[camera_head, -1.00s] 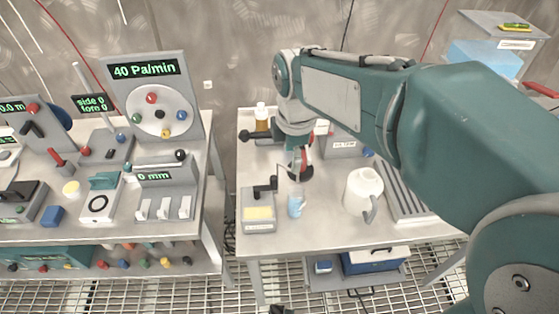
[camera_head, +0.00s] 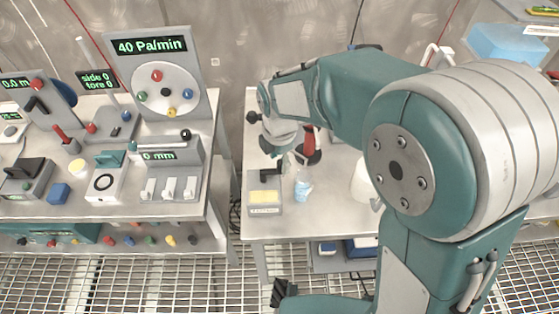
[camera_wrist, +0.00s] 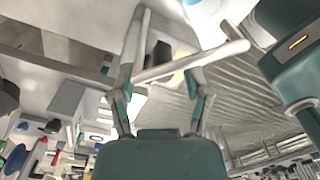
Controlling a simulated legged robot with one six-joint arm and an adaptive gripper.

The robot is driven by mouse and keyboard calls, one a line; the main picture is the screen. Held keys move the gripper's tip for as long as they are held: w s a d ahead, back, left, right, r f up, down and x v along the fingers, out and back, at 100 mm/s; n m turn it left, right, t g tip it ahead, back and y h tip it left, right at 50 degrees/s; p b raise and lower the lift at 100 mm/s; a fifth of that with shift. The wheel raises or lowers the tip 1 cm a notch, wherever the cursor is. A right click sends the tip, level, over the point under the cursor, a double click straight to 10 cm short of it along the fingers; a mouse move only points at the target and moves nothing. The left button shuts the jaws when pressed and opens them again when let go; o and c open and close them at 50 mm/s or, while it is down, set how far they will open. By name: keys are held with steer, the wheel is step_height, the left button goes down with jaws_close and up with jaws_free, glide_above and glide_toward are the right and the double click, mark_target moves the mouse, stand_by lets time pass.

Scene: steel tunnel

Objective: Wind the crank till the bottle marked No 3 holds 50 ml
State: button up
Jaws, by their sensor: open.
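A grey box with a pale yellow panel (camera_head: 265,197) stands at the front left of the right-hand table; a dark crank (camera_head: 270,174) sits at its back. A small clear bottle (camera_head: 303,187) with pale blue contents stands just right of the box; its marking and level are too small to read. My gripper (camera_head: 277,153) is above and behind the crank, largely hidden by my wrist. In the wrist view my gripper (camera_wrist: 163,85) shows its fingers spread, with a dark part and a yellow patch beyond them. I cannot tell whether it touches the crank.
A red-handled thing (camera_head: 308,141) stands behind the bottle. A white jug (camera_head: 363,184) is mostly hidden behind my arm. A gap separates the tables.

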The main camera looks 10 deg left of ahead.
steer(key=shift+f, duration=0.55)
jaws_close()
steer(key=shift+s+d+m, duration=0.1)
steer(key=shift+s+m, duration=0.1)
steer(key=shift+m, duration=0.2)
